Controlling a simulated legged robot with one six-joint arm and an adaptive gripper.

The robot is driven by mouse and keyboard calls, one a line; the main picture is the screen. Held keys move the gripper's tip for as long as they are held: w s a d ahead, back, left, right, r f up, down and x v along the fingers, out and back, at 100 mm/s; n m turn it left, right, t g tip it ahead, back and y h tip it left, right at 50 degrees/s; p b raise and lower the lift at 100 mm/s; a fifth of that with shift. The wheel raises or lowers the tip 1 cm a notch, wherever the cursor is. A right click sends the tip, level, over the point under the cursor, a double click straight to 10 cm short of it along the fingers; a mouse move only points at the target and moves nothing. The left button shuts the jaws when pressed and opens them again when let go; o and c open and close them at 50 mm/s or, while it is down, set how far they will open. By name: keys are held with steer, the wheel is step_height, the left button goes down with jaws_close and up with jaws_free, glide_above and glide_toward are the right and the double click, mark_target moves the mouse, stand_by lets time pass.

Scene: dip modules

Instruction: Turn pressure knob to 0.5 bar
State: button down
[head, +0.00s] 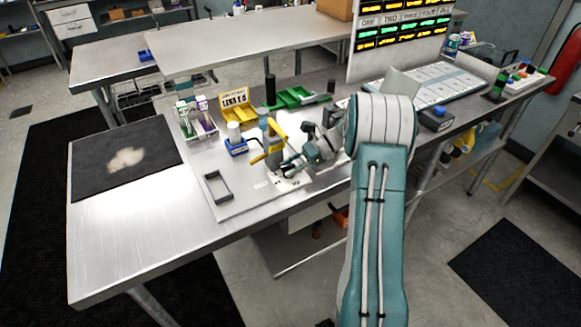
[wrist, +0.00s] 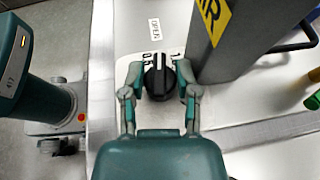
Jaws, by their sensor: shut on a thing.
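The black pressure knob (wrist: 158,83) sits on a pale dial plate (wrist: 147,60) in the wrist view. A white pointer line on the knob points roughly toward the top of the picture. The marking 0.5 is printed left of the knob, and a mark starting with 1 is at its upper right, partly hidden. My gripper (wrist: 160,75) is shut on the knob, one finger on each side. In the head view my gripper (head: 287,165) is low over the board on the workbench, and the knob cannot be made out there.
A grey post (wrist: 225,45) with a yellow AIR label stands close to the right finger. A small OPEN label (wrist: 155,28) lies beyond the dial. In the head view a black handle frame (head: 217,186), a bottle in a blue holder (head: 236,143) and a yellow bin (head: 238,112) are nearby.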

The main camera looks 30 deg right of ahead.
steer(key=shift+w+a+r, duration=0.1)
steer(key=shift+w+a, duration=0.05)
stand_by(0.3)
steer(key=shift+c, duration=1.8)
jaws_free()
steer(key=shift+a, duration=0.1)
